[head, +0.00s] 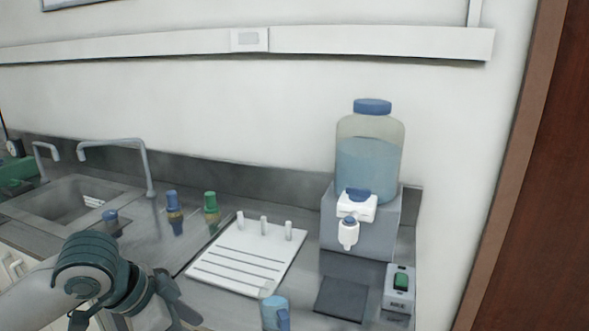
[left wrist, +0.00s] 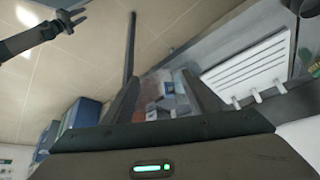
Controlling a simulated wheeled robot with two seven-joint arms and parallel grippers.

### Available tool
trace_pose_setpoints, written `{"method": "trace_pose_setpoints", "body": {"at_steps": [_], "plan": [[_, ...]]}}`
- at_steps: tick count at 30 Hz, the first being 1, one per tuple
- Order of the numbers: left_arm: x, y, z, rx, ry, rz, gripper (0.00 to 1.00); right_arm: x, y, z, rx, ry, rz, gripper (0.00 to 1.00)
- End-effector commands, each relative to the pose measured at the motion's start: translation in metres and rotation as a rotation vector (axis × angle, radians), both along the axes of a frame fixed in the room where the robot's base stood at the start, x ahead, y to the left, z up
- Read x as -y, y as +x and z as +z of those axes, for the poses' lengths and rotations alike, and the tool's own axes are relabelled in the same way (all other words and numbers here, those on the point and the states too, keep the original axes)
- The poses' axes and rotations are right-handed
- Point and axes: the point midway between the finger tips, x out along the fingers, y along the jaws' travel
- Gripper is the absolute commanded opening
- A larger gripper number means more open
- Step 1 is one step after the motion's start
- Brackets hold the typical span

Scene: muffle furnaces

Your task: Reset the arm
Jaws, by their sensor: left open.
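My left arm comes into the head view at the lower left, over the front of the counter. Another dark arm with a forked end (left wrist: 68,22), which looks like my right gripper, shows small at the upper left of that view. It is too small to tell its jaw state.
The counter holds a sink (head: 70,203), two capped bottles (head: 174,212) (head: 211,212), a white ribbed rack (head: 243,258), a blue-lidded cup (head: 275,312), a water dispenser (head: 362,230) and a small box with a green switch (head: 399,287). A brown door edge stands at the right.

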Motion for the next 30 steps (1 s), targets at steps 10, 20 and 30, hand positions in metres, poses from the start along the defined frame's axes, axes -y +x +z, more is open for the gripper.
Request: {"method": "trace_pose_setpoints", "body": {"at_steps": [10,20,30], "plan": [[0.023,-0.003,-0.038,0.015,-0.051,0.009,0.53,-0.002,0.000,0.000,-0.001,0.003,-0.001,0.30],[0.049,-0.019,-0.104,0.031,-0.137,0.098,0.53,-0.003,-0.001,0.000,-0.002,0.003,0.000,0.30],[0.047,-0.054,-0.177,0.010,-0.170,0.292,0.53,-0.003,-0.002,0.000,-0.003,0.003,0.000,0.30]]}}
